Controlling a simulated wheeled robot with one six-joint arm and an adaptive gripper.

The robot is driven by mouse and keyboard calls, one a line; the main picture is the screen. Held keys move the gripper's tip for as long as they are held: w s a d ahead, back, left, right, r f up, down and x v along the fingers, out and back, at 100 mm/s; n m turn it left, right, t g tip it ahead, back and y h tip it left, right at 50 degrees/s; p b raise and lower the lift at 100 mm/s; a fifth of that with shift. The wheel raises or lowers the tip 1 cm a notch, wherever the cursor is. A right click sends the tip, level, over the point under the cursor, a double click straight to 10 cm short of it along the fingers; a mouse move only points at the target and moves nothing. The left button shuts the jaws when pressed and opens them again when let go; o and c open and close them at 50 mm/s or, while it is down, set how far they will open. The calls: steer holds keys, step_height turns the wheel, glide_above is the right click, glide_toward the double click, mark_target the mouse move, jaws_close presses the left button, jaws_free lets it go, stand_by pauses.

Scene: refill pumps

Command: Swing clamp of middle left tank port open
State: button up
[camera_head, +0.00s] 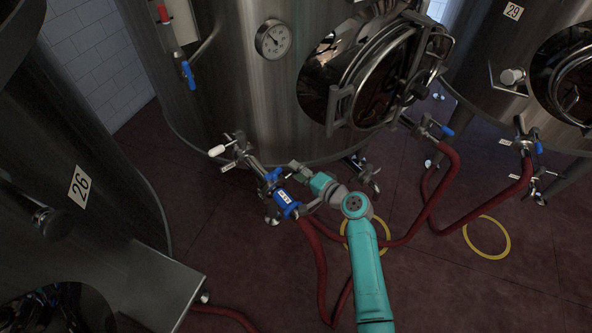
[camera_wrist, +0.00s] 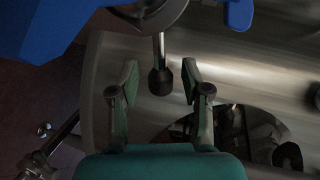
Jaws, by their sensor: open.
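The middle tank (camera_head: 215,90) has a port assembly (camera_head: 245,155) low on its left front, with metal fittings, a pale-tipped lever and a blue valve body (camera_head: 284,200) with a white label. My gripper (camera_head: 296,170) is beside this assembly on its right. In the wrist view, my gripper (camera_wrist: 160,88) is open. A metal rod with a dark rounded knob (camera_wrist: 160,82) hangs from a round fitting (camera_wrist: 150,12) and ends between the two fingers, with gaps on both sides. It looks like the clamp's handle; whether the clamp is closed is too small to tell.
A red hose (camera_head: 318,260) runs from the port assembly along the dark red floor. A round hatch (camera_head: 385,75) and gauge (camera_head: 272,40) are on the tank above. Tank 26 (camera_head: 110,190) stands left. In the wrist view, blue parts (camera_wrist: 45,25) crowd the top left.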

steer(key=shift+w+a+f, duration=0.1)
steer(key=shift+w+a, duration=0.3)
jaws_close()
